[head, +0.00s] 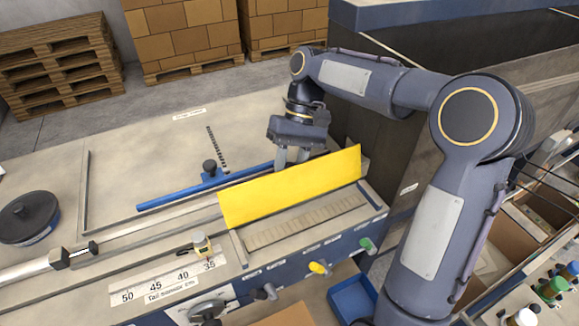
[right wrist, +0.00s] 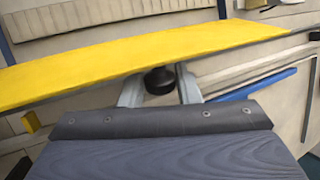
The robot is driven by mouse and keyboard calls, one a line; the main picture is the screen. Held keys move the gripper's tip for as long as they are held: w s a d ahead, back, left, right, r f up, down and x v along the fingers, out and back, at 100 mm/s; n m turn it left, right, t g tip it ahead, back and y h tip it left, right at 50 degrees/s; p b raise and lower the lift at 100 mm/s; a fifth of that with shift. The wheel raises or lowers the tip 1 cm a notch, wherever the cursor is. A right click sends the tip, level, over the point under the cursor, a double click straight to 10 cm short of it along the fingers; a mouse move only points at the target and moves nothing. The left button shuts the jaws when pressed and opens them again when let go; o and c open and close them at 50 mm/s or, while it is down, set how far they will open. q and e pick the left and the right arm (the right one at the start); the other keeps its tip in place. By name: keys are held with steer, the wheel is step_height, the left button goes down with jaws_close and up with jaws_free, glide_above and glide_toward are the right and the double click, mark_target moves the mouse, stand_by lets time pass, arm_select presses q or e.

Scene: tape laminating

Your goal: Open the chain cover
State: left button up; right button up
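The yellow chain cover (head: 290,187) stands tilted up on the machine, and a ribbed chain strip (head: 308,222) shows in front of it. My right gripper (head: 291,157) is behind the cover, close to its upper edge. In the right wrist view the cover (right wrist: 110,68) crosses in front of my right gripper (right wrist: 160,88). The two fingers are apart, with a dark round knob-like part (right wrist: 159,80) showing between them. Whether the fingers touch the cover is hard to tell. My left gripper is not in view.
A blue bar (head: 165,200) and a small black knob (head: 209,167) lie left of the cover. A black round disc (head: 28,217) sits at the far left. Coloured knobs (head: 318,268) line the front edge. Pallets with boxes (head: 185,35) stand behind.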

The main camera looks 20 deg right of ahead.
steer(key=shift+o, duration=1.4)
steer(key=v, duration=0.7)
steer(key=shift+d+r, duration=0.15)
steer(key=shift+r, duration=0.2)
steer(key=shift+w+b, duration=0.15)
steer(key=shift+b, duration=0.15)
